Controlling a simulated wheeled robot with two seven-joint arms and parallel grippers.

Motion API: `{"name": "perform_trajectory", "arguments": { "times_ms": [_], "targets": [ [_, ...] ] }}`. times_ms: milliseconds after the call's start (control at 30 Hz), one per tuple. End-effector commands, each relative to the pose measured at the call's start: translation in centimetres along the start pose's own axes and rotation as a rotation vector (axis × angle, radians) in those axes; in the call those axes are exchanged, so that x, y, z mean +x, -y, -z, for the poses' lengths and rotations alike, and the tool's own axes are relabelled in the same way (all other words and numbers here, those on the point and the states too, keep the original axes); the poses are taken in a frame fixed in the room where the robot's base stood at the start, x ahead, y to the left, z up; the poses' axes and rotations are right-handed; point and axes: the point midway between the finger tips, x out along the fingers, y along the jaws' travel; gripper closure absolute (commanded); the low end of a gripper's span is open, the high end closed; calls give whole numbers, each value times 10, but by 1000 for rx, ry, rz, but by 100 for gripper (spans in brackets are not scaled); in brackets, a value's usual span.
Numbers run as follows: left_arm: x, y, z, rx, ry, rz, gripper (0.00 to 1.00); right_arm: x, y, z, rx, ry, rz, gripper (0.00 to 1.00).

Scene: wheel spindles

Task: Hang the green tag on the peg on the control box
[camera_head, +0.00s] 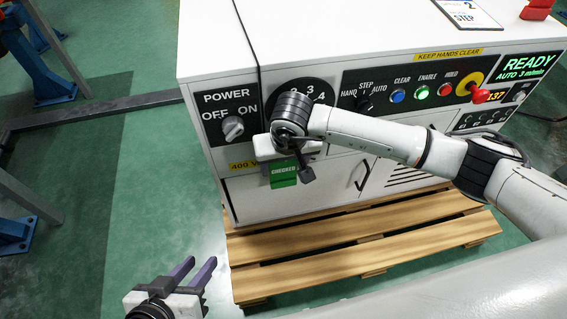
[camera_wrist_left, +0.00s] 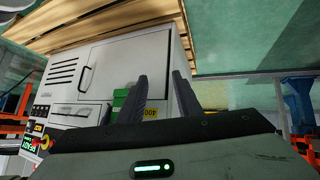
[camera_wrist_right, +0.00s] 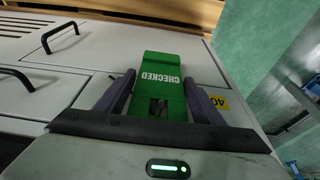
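The green tag (camera_head: 284,173), marked CHECKED, hangs at the lower left of the control box's front (camera_head: 238,189). In the right wrist view the tag (camera_wrist_right: 160,85) fills the space between the fingers of my right gripper (camera_wrist_right: 160,92), which look shut on its side edges. A dark opening with something in it shows in the tag's near part; I cannot tell whether this is the peg. In the head view my right gripper covers the tag's upper end, and the peg is not clearly seen. My left gripper (camera_head: 194,270) is empty, fingers apart, away from the box.
The control box stands on a wooden pallet (camera_head: 370,245). Knobs, buttons and a red emergency stop (camera_head: 482,95) line its panel above my right arm. Drawer handles (camera_wrist_right: 60,36) stick out beside the tag.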

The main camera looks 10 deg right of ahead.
Motion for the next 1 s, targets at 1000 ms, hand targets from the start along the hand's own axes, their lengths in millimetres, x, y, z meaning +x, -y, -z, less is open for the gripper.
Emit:
{"name": "perform_trajectory", "arguments": {
  "times_ms": [1000],
  "targets": [
    [-22,8,4,-28,-71,45,69,-98,0,1,-1,-2,0,24]
  ]
}}
